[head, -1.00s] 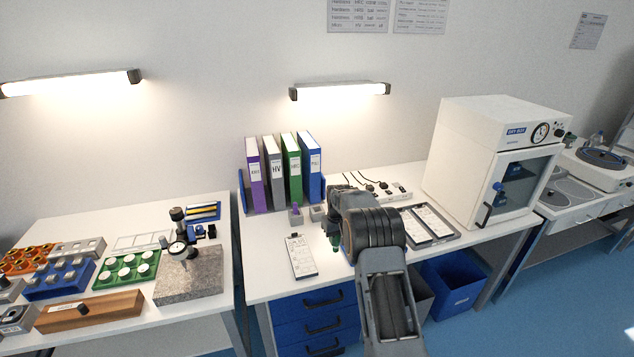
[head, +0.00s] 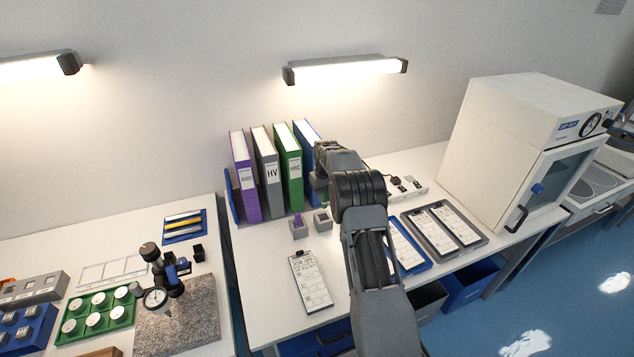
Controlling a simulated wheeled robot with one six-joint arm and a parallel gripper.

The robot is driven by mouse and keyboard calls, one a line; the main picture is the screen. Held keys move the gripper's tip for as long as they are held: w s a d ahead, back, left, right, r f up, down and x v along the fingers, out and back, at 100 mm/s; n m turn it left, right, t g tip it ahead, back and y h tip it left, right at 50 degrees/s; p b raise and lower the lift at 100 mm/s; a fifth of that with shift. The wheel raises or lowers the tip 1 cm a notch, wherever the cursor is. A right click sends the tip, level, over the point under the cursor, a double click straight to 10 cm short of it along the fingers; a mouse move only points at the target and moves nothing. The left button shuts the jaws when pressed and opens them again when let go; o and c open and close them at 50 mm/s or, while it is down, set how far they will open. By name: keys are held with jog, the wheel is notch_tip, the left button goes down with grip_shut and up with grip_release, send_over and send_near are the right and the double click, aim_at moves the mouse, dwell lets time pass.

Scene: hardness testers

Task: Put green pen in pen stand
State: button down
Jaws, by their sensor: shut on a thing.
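My gripper (head: 322,193) is in the head view above the back middle of the white desk, largely hidden by my own arm. It is shut on the green pen (head: 325,205), of which only a small green bit shows below it. Two small grey block holders stand on the desk just left of and below the gripper. The left holder (head: 299,231) has a purple item upright in it. The right holder (head: 323,223) has a dark opening on top and looks empty. I cannot tell for sure which one is the pen stand. The pen appears apart from both.
Purple, grey, green and blue binders (head: 268,172) stand behind the holders. A clipboard (head: 311,281) lies in front. A blue tray (head: 408,249) and a grey tray (head: 445,228) with sheets lie right of my arm. A white oven (head: 515,150) stands at the right.

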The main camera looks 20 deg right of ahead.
jog(key=shift+w+f, duration=0.15)
jog(key=shift+w, duration=0.3)
jog(key=shift+f+b, duration=1.15)
jog(key=shift+f, duration=0.75)
jog(key=shift+s+f+b, duration=0.1)
jog(key=shift+f+b, duration=0.25)
jog(key=shift+f, duration=0.05)
jog(key=shift+f+b, duration=1.4)
jog(key=shift+f, duration=0.75)
jog(key=c, duration=0.9)
grip_release()
notch_tip(320, 180, up, 14)
jog(key=shift+f+b, duration=0.1)
jog(key=shift+b, duration=0.55)
